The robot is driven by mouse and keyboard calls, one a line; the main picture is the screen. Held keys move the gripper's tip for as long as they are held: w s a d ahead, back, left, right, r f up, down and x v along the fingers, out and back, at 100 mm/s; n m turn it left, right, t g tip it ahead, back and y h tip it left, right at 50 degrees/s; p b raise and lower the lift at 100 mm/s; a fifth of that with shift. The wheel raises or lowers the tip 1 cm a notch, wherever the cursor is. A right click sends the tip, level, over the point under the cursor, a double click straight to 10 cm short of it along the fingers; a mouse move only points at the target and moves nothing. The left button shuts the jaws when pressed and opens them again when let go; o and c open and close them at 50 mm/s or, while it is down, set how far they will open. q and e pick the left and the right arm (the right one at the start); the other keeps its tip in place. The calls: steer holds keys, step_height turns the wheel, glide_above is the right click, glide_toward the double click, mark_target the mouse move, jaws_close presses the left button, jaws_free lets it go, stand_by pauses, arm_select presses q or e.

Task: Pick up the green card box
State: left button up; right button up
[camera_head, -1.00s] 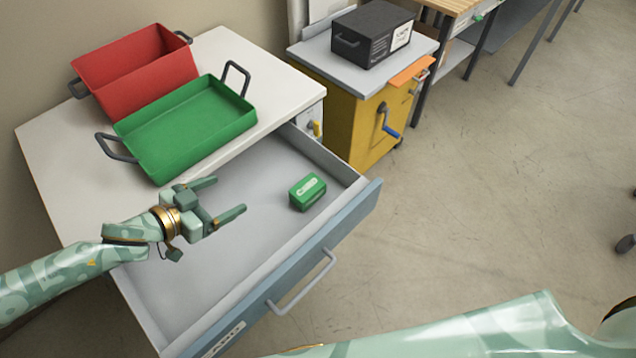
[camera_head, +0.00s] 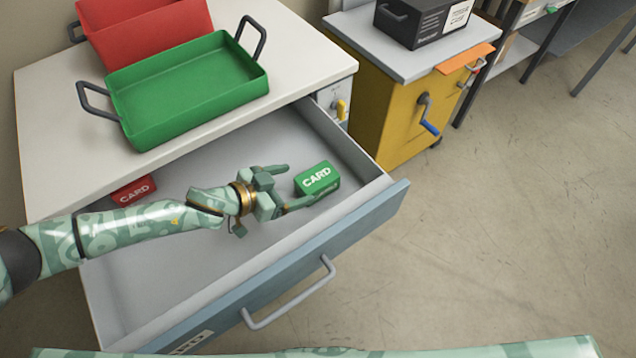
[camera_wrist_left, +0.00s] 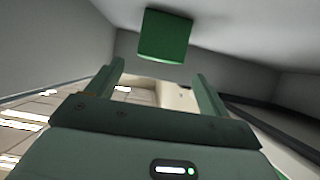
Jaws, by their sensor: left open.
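The green card box (camera_head: 317,179), with white "CARD" lettering on top, lies in the open drawer (camera_head: 240,279) near its right end. My left gripper (camera_head: 300,186) is open and reaches into the drawer from the left, its fingers pointing at the box's left side. In the left wrist view the green box (camera_wrist_left: 165,36) shows ahead of the fingertips, roughly centred between the two open fingers (camera_wrist_left: 158,70), and nothing is between them. My right gripper is not in view.
A red card box (camera_head: 134,190) lies at the drawer's left back, partly behind my left arm. A green tray (camera_head: 190,128) and a red tray (camera_head: 150,52) stand on the white top above. A yellow cabinet (camera_head: 385,125) stands right of the drawer.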

mark_target(312, 179)
arm_select(q)
steer(key=b+x, duration=0.1)
steer(key=x, duration=0.2)
steer(key=shift+f, duration=0.1)
steer(key=b+x, duration=0.2)
steer(key=x, duration=0.2)
steer(key=shift+w+d+f, duration=0.1)
steer(key=shift+d+f, duration=0.05)
steer(key=shift+d, duration=0.3)
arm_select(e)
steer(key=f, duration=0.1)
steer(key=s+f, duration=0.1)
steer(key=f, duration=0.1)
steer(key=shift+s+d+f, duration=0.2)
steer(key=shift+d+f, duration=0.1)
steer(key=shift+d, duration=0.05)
arm_select(q)
steer(key=c, duration=1.2)
